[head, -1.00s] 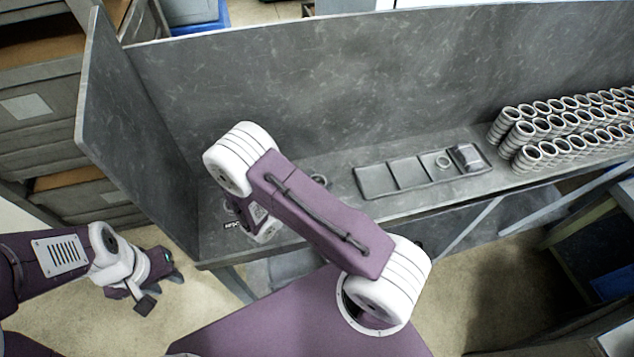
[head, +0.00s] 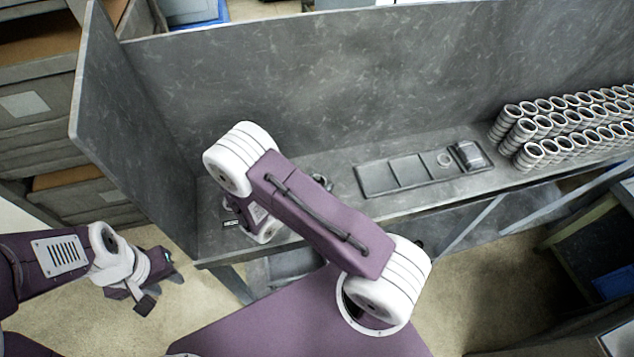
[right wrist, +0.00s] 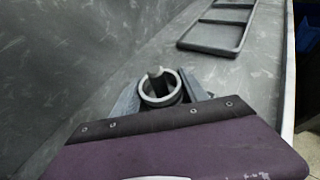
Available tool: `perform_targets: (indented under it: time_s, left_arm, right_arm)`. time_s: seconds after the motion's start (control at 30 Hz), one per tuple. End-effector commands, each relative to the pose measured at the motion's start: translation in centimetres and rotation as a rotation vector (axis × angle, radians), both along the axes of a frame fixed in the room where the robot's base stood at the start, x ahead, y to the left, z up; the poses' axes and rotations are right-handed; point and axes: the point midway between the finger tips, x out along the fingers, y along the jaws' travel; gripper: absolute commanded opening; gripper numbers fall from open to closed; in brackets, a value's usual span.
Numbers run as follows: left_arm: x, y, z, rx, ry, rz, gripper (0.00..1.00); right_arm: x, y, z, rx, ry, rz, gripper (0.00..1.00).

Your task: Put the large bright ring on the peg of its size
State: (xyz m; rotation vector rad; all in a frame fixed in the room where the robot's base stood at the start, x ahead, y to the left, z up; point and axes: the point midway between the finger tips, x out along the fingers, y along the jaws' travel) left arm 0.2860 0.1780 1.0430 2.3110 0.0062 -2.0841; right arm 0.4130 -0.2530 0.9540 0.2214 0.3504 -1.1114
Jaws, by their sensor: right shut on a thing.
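In the right wrist view, my right gripper (right wrist: 160,92) is shut on a large bright ring (right wrist: 173,99), one finger on each side. An upright grey post, seemingly a peg (right wrist: 157,80), shows inside the ring's hole; whether the ring sits fully down around it I cannot tell. In the head view my right forearm hides most of this spot; only a bit of the right gripper (head: 322,182) shows past it. My left gripper (head: 160,290) hangs over the floor at the left, fingers apart and empty, away from the bench.
A grey compartment tray (head: 375,180) lies on the bench to the right, with a ring-shaped part (head: 444,160) and a dark block (head: 468,154) at its right end. Stacked rings (head: 560,130) fill the far right. Tall grey panels (head: 300,80) bound the back and left.

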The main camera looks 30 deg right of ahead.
Motion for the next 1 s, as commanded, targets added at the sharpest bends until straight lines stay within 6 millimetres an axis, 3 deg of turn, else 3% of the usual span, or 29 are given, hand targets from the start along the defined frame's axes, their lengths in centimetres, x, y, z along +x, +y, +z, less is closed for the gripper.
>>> perform_targets:
  time_s: [0.03, 0.07, 0.43, 1.0]
  left_arm:
    - [0.0, 0.0, -0.2, 0.0, 0.0, 0.0, 0.36]
    - [0.0, 0.0, -0.1, 0.0, 0.0, 0.0, 0.36]
    - [0.0, 0.0, 0.2, 0.0, 0.0, 0.0, 0.36]
    - [0.0, 0.0, 2.3, 0.0, 0.0, 0.0, 0.36]
  right_arm:
    - [0.0, 0.0, -0.2, -0.001, 0.0, 0.0, 0.03]
    - [0.0, 0.0, -0.1, -0.001, 0.0, 0.0, 0.6]
    - [-0.1, 0.3, 0.2, 0.0, 0.0, 0.001, 0.6]
    - [-2.3, 5.1, 2.4, 0.001, -0.001, 0.004, 0.6]
